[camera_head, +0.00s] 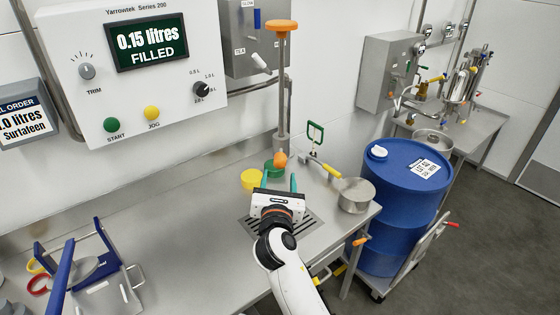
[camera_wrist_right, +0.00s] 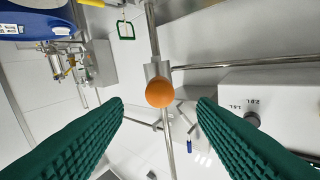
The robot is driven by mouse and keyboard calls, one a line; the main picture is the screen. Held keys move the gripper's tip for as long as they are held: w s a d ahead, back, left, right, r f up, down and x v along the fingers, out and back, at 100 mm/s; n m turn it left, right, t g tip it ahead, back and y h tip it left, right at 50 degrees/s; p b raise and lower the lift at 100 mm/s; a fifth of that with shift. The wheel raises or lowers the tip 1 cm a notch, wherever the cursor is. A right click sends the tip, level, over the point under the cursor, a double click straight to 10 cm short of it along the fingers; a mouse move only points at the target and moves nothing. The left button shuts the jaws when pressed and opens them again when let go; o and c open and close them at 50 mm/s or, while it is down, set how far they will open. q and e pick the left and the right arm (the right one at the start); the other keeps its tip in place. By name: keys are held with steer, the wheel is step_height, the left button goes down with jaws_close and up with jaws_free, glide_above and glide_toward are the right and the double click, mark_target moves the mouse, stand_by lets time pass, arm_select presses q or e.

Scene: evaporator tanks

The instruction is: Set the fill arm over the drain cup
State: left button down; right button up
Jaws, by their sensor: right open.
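The fill arm's upright steel post (camera_head: 283,95) stands at the back of the bench, with an orange cap on top. An orange ball knob (camera_head: 280,159) is low on it; it also shows in the right wrist view (camera_wrist_right: 160,92), centred beyond my fingertips. My right gripper (camera_head: 279,182) is open, its green fingers spread on either side of the line to the knob, apparently not touching it. A yellow cup (camera_head: 251,179) and a green one (camera_head: 273,171) stand behind the gripper; I cannot tell which item is the drain cup. My left gripper is not in view.
A drain grate (camera_head: 308,222) lies under my right wrist. A blue-edged steel stand (camera_head: 105,245) is at left. The middle bench is clear.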

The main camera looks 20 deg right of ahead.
mark_target(281, 166)
steer(key=x, duration=0.7)
steer(key=shift+w+d, duration=0.1)
steer(key=shift+w, duration=0.25)
steer(key=shift+c, duration=0.5)
jaws_close()
steer(key=shift+d, duration=0.1)
